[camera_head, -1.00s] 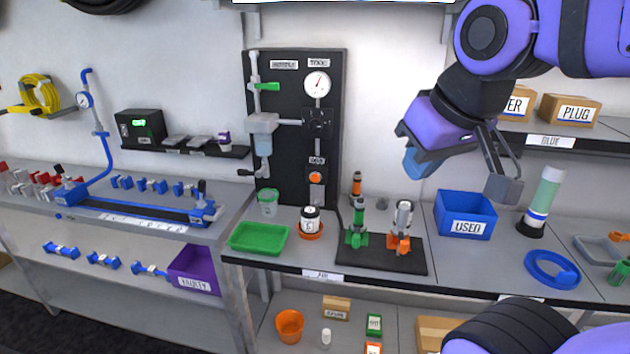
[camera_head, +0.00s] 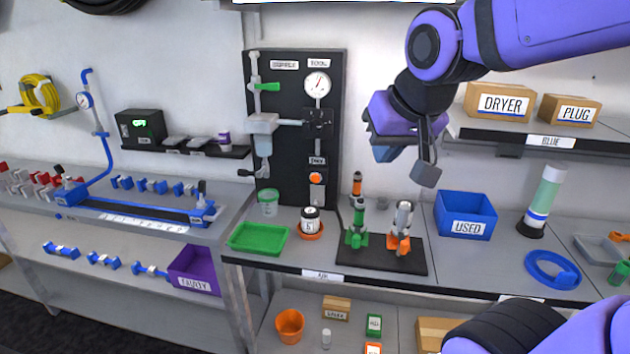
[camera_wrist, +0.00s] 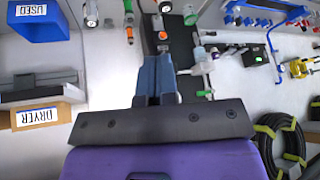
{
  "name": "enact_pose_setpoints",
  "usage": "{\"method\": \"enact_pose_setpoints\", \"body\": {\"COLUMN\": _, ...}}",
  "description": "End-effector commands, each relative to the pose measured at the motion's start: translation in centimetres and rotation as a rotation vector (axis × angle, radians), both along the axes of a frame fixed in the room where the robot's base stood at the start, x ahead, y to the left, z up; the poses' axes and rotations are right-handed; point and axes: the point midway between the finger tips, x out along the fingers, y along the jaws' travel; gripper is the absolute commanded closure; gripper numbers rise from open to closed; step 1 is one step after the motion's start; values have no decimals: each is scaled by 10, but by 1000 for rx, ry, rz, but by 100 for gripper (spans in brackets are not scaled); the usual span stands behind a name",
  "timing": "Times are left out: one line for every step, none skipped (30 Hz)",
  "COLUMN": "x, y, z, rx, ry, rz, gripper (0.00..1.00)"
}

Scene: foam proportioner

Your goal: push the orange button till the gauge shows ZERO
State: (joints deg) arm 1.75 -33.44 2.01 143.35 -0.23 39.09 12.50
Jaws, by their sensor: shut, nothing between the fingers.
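The orange button (camera_head: 316,178) sits low on the black upright panel (camera_head: 280,165), under a small label. The round white gauge (camera_head: 317,84) is near the top of the same panel; its red needle points up and slightly right, and its marks are too small to read. My gripper (camera_head: 386,152) is shut and empty, to the right of the button and apart from it. In the wrist view its blue fingers (camera_wrist: 156,62) are together and point toward the panel. A small orange spot (camera_wrist: 163,35) beyond the fingertips looks like the button.
A blue USED bin (camera_head: 466,215) stands to the right. The DRYER box (camera_head: 499,101) sits on a shelf behind my arm.

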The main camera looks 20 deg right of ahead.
Motion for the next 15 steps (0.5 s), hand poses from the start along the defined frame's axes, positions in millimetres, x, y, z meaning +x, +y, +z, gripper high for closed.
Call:
{"method": "enact_pose_setpoints", "body": {"x": 14, "y": 0, "z": -4, "rx": 16, "ry": -8, "rz": -32, "gripper": 100}}
{"method": "enact_pose_setpoints", "body": {"x": 22, "y": 0, "z": -6, "rx": 27, "ry": -19, "rz": -52, "gripper": 100}}
{"method": "enact_pose_setpoints", "body": {"x": 33, "y": 0, "z": -8, "rx": 42, "ry": -32, "rz": -78, "gripper": 100}}
{"method": "enact_pose_setpoints", "body": {"x": 41, "y": 0, "z": -10, "rx": 54, "ry": -40, "rz": -97, "gripper": 100}}
{"method": "enact_pose_setpoints", "body": {"x": 48, "y": 0, "z": -13, "rx": 65, "ry": -50, "rz": -116, "gripper": 100}}
{"method": "enact_pose_setpoints", "body": {"x": 59, "y": 0, "z": -16, "rx": 83, "ry": -62, "rz": -141, "gripper": 100}}
{"method": "enact_pose_setpoints", "body": {"x": 66, "y": 0, "z": -18, "rx": 95, "ry": -72, "rz": -160, "gripper": 100}}
{"method": "enact_pose_setpoints", "body": {"x": 74, "y": 0, "z": -21, "rx": 108, "ry": -81, "rz": -179, "gripper": 100}}
{"method": "enact_pose_setpoints", "body": {"x": 84, "y": 0, "z": -24, "rx": 126, "ry": -93, "rz": -204, "gripper": 100}}
{"method": "enact_pose_setpoints", "body": {"x": 91, "y": 0, "z": -27, "rx": 140, "ry": -105, "rz": -222, "gripper": 100}}
{"method": "enact_pose_setpoints", "body": {"x": 99, "y": 0, "z": -30, "rx": 155, "ry": -113, "rz": -239, "gripper": 100}}
{"method": "enact_pose_setpoints", "body": {"x": 109, "y": 0, "z": -34, "rx": 174, "ry": -126, "rz": -263, "gripper": 100}}
{"method": "enact_pose_setpoints", "body": {"x": 116, "y": 0, "z": -37, "rx": 189, "ry": -134, "rz": -280, "gripper": 100}}
{"method": "enact_pose_setpoints", "body": {"x": 123, "y": 0, "z": -41, "rx": 204, "ry": -142, "rz": -298, "gripper": 100}}
{"method": "enact_pose_setpoints", "body": {"x": 132, "y": 0, "z": -46, "rx": 225, "ry": -154, "rz": -321, "gripper": 100}}
